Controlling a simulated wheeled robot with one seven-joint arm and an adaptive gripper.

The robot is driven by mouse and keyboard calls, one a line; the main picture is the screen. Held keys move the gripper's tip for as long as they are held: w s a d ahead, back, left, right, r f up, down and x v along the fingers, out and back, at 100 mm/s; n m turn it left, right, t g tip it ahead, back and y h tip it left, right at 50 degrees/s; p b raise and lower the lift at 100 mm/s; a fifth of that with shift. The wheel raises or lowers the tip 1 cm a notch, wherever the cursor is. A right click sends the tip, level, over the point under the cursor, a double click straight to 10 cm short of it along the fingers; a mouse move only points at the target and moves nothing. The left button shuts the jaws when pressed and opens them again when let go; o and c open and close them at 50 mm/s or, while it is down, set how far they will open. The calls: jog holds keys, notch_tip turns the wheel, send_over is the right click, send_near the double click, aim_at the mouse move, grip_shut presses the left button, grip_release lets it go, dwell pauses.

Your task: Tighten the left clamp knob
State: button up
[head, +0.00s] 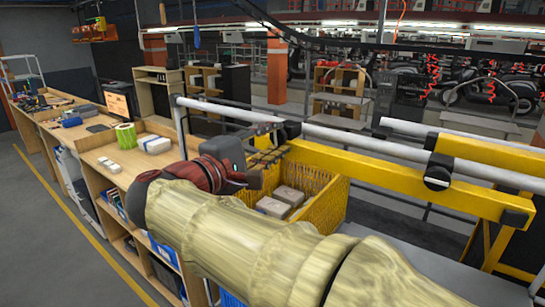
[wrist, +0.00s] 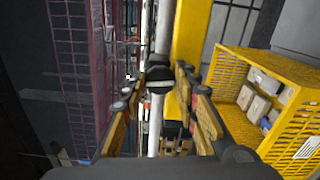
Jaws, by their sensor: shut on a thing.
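The left clamp knob (head: 291,130) is a dark round knob at the left end of the yellow frame, beside the white rail. It also shows in the wrist view as a dark, ridged knob (wrist: 159,74) between my fingers. My gripper (wrist: 157,86) is shut on it, with one finger on each side. In the head view my gripper (head: 268,142) reaches the knob from the left, and its fingers partly hide it. A second dark knob (head: 437,177) sits on the right clamp, apart from my gripper.
A yellow crate (head: 329,207) with pale boxes stands just below the frame; it is at the right in the wrist view (wrist: 231,62). White rails (head: 355,138) and the yellow beam (head: 385,178) run close by. Wooden benches (head: 82,142) stand at the left, beside open floor.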

jog(key=shift+f+m+b, duration=0.15)
jog(key=shift+m+b, duration=0.65)
jog(key=shift+b, duration=0.1)
jog(key=o, duration=1.1)
jog(key=v, duration=1.2)
